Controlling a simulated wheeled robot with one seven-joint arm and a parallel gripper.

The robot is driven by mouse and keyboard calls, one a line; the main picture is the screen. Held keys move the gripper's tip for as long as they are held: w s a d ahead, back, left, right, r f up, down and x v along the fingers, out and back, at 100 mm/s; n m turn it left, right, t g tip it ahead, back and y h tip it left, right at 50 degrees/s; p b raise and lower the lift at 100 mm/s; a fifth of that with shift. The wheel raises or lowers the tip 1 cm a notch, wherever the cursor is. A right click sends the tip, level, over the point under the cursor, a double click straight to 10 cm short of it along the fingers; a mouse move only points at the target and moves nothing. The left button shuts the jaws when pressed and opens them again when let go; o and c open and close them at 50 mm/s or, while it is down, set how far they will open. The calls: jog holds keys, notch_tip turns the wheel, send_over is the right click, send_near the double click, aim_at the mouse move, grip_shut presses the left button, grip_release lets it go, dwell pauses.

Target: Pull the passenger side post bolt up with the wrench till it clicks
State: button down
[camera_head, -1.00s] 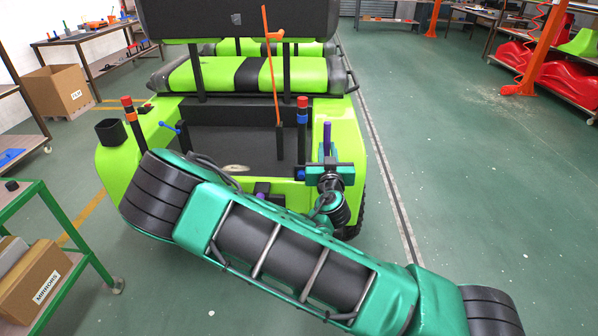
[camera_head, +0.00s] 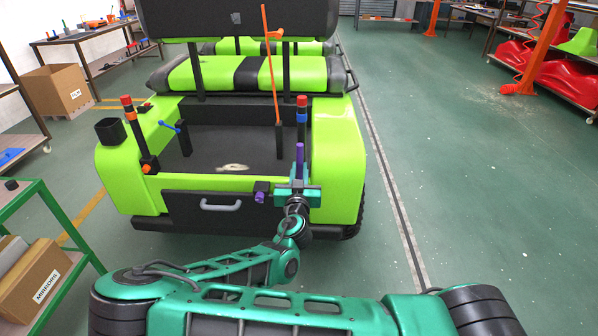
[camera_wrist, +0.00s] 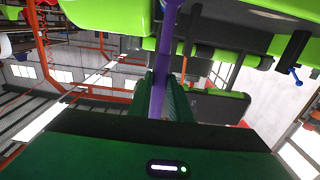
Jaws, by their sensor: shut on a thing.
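My gripper (camera_head: 298,185) is shut on a purple bar (camera_head: 299,156), which looks like the wrench and stands upright. The right black post (camera_head: 302,108) has a red top and a blue band and stands at the right side of the cart bed, just behind the wrench. My gripper hides its lower part. The left post (camera_head: 133,130) has a red top and an orange bolt (camera_head: 147,168) at its base. Contact between wrench and bolt cannot be told.
The lime-green cart (camera_head: 337,165) fills the middle, with a grey handle (camera_head: 220,205) on its black front panel. A green rack (camera_head: 52,225) with boxes stands left. The right floor is clear.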

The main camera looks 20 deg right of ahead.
jog(key=shift+d, duration=0.1)
jog(key=shift+x, duration=3.5)
jog(key=s+d+m, duration=0.2)
jog(key=s+m, duration=0.2)
jog(key=s, duration=0.2)
jog(key=shift+d+f, duration=0.15)
jog(key=shift+f, duration=0.2)
jog(key=shift+s, duration=0.15)
